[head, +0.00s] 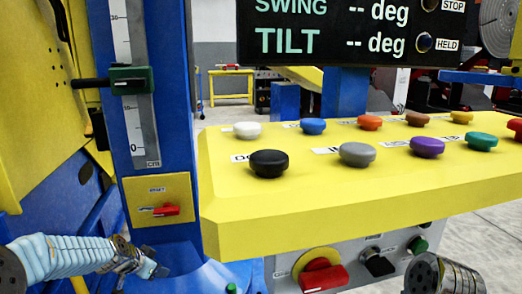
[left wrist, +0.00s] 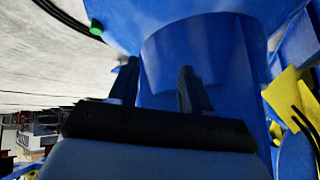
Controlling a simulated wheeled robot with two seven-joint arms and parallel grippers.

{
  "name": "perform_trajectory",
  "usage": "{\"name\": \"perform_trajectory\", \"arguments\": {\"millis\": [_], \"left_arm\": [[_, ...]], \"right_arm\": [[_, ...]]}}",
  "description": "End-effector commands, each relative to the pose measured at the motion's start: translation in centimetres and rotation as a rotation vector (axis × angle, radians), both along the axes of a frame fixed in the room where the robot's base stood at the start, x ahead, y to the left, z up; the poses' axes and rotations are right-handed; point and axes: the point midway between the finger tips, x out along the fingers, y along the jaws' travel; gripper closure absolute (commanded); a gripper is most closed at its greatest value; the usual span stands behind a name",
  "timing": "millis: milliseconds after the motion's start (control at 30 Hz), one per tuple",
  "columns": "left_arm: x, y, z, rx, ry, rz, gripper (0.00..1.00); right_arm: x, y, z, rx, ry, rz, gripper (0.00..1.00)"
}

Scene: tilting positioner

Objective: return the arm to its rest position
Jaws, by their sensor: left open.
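My left arm comes in from the lower left in the head view, with a pale blue ribbed sleeve. Its gripper (head: 152,268) is low in front of the blue column, below the yellow plate with a red switch. In the left wrist view the two dark fingers of the left gripper (left wrist: 157,88) stand apart with nothing between them. A blue curved surface (left wrist: 195,55) lies beyond the fingers; I cannot tell how near it is. A metallic part of my right arm shows at the lower right of the head view; its gripper is not seen.
A yellow console (head: 330,215) with several coloured knobs juts across the middle. Below it are a red rotary switch (head: 322,275) and other controls. The blue column (head: 165,90) carries a scale and a green slider (head: 131,80). Pale floor (head: 480,240) is open at right.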

Motion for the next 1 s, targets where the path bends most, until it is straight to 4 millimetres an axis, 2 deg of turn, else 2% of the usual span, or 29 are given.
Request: {"name": "perform_trajectory", "arguments": {"millis": [33,100,167,200,300,367,467,500,600,733,800,1000], "left_arm": [[-1.4,-1.2,-3.6,-0.037,0.064,0.032,0.52],[-3.4,-2.7,-8.0,-0.089,0.142,0.093,0.52],[-5.6,-4.1,-11.5,-0.129,0.21,0.145,0.52],[-7.1,-5.1,-13.8,-0.156,0.255,0.182,0.52],[-11.7,-7.6,-18.8,-0.218,0.372,0.274,0.52],[-14.8,-9.1,-21.4,-0.254,0.443,0.331,0.52],[-20.6,-11.6,-25.0,-0.308,0.564,0.434,0.52],[-23.1,-12.7,-26.1,-0.328,0.613,0.476,0.52],[-29.0,-14.9,-28.0,-0.372,0.729,0.58,0.52],[-35.0,-17.1,-28.7,-0.41,0.847,0.693,0.52],[-32.4,-18.2,-26.2,-0.4,0.777,0.616,0.52],[-31.0,-19.5,-24.9,-0.391,0.736,0.553,0.52]], "right_arm": [[0.0,0.0,0.0,0.0,0.0,0.0,0.57],[0.0,0.0,0.0,0.0,0.0,0.0,0.57],[0.0,0.0,0.0,0.0,0.0,0.0,0.57],[0.0,0.0,0.0,0.0,0.0,0.0,0.57],[0.0,0.0,0.0,0.0,0.0,0.0,0.57],[0.0,0.0,0.0,0.0,0.0,0.0,0.57],[0.0,0.0,0.0,0.0,0.0,0.0,0.57],[0.0,0.0,0.0,0.0,0.0,0.0,0.57],[0.0,0.0,0.0,0.0,0.0,0.0,0.57],[0.0,0.0,0.0,0.0,0.0,0.0,0.57],[-0.1,0.2,1.1,0.003,0.002,0.004,0.57],[-0.2,0.4,1.2,0.005,0.003,0.007,0.57]]}}
